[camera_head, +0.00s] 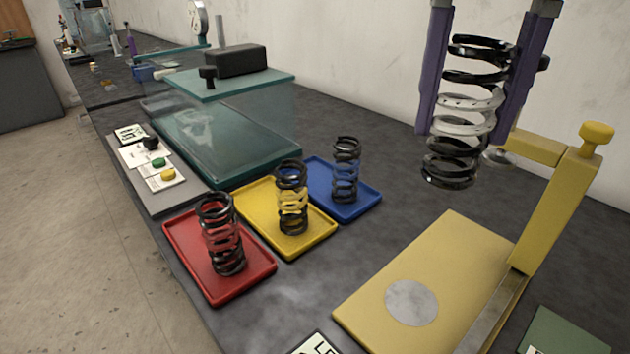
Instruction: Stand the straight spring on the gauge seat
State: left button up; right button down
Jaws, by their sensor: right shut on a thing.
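My right gripper (482,95) hangs at the upper right, its two purple fingers shut on a spring with black ends and white middle coils (470,102). The held spring is roughly upright, in the air, apart from the gauge. The yellow gauge (420,262) has a flat base, a post and a knob. Its round grey seat (412,303) is bare. My left gripper is out of view.
The gauge's post (560,210) and arm rise just right of the held spring. A green item (562,332) lies at the lower right. Dark bench top is clear between trays and gauge.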

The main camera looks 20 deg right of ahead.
jog(key=shift+s+d+f+b, duration=0.1)
jog(key=shift+f+b, duration=0.45)
jog(key=shift+f, duration=4.15)
jog(key=shift+s+f+b, duration=0.1)
jog(key=shift+f+b, duration=0.4)
jog(key=shift+f, duration=4.2)
jog(key=shift+f, duration=0.15)
jog(key=shift+c, duration=0.7)
grip_release()
